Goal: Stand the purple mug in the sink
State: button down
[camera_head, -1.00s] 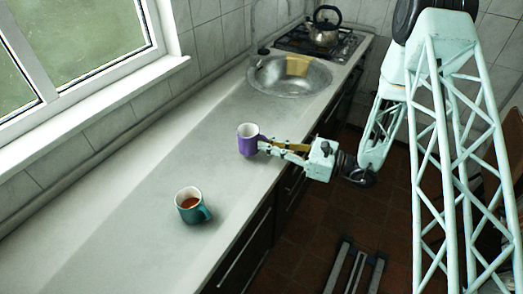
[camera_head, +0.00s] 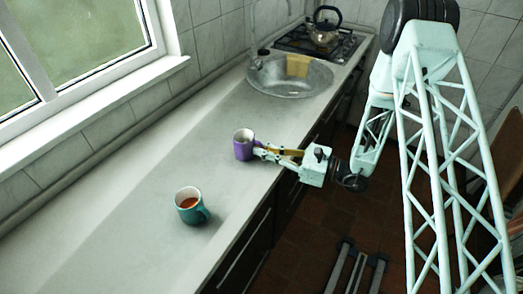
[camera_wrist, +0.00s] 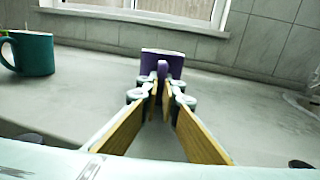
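The purple mug (camera_head: 241,149) is upright at the middle of the counter, near the front edge. In the wrist view the mug (camera_wrist: 150,65) is straight ahead, with its handle towards me. My gripper (camera_head: 259,151) reaches it from the right. In the wrist view my gripper's fingertips (camera_wrist: 162,88) close on the handle from both sides; they hide the mug's lower part. I cannot tell whether its base touches the counter. The metal sink (camera_head: 290,92) is round and set into the counter farther back, with a tap behind it.
A teal mug with brown liquid (camera_head: 189,212) stands on the counter nearer the camera; it also shows at left in the wrist view (camera_wrist: 35,54). A yellow thing (camera_head: 297,66) is at the sink's back rim. A kettle (camera_head: 324,32) stands on the hob beyond. Counter before the sink is clear.

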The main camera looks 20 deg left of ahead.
jog(key=shift+f, duration=0.1)
jog(key=c, duration=2.9)
grip_release()
jog(key=shift+s+d+p, duration=0.2)
jog(key=shift+d+p, duration=0.05)
jog(key=shift+d, duration=2.05)
jog(key=shift+s+d+p, duration=0.15)
jog(key=shift+d+p, duration=0.1)
jog(key=shift+d, duration=2)
jog(key=shift+s+d+p, duration=0.2)
jog(key=shift+d+p, duration=0.05)
jog(key=shift+d, duration=2.05)
